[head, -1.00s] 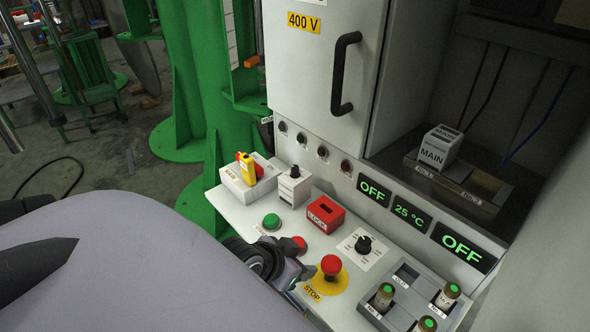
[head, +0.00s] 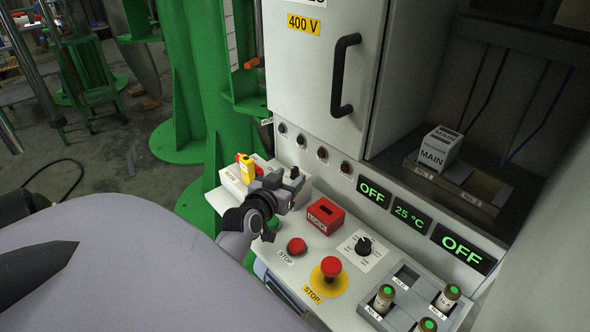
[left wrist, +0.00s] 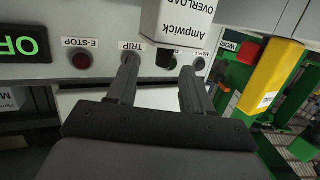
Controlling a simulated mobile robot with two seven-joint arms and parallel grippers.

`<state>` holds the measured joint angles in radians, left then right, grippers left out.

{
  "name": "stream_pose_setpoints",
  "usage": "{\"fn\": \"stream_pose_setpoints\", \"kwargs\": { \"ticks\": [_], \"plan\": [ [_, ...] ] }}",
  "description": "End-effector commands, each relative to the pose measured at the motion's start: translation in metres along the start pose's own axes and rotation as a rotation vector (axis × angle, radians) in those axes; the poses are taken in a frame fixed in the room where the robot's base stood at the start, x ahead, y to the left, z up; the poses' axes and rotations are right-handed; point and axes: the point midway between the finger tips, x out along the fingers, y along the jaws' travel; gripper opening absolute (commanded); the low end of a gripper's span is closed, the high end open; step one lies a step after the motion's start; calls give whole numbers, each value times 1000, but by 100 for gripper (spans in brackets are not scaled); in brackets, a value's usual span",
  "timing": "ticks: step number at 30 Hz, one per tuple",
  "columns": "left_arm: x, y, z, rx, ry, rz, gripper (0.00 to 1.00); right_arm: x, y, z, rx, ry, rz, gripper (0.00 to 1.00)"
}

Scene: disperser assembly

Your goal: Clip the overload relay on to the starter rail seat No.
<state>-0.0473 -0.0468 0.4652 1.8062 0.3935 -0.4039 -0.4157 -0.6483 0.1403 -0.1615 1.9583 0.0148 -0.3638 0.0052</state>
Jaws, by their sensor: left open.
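The overload relay is a white box (left wrist: 180,25) lettered "Ampwick OVERLOAD" at the top of the left wrist view. In the head view it is mostly hidden behind my left gripper (head: 288,188), on the panel's left part. In the left wrist view the left gripper (left wrist: 158,68) is open; its two fingers point toward the relay, with nothing seen clamped. I cannot tell whether they touch it. The starter rail (head: 470,189) lies inside the cabinet. A white "MAIN" block (head: 438,149) stands at seat No. 1; seat No. 2 (head: 478,200) looks empty. My right gripper is not in view.
A red LOCK box (head: 325,216), a red stop button (head: 297,246), an E-stop (head: 331,267) and a rotary knob (head: 364,245) stand on the panel. A grey tray (head: 405,276) holds several green-topped cylinders. The cabinet door (head: 315,75) is at the rail's left.

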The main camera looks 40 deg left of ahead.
Motion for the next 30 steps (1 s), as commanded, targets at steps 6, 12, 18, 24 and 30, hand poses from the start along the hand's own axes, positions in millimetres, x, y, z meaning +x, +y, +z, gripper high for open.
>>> {"fn": "stream_pose_setpoints", "kwargs": {
  "ticks": [6, 12, 18, 24, 30],
  "plan": [
    [25, -4, -3, 1, 0, 0, 51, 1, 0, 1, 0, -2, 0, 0],
    [46, -5, -3, 0, -1, 0, 51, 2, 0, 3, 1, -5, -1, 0],
    [50, -5, -3, 1, -2, 0, 51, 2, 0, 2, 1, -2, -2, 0],
    [50, -5, -3, 1, -2, 0, 28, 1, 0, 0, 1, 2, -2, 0],
    [50, -5, -3, 1, -2, 0, 0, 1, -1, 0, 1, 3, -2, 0]
  ]
}}
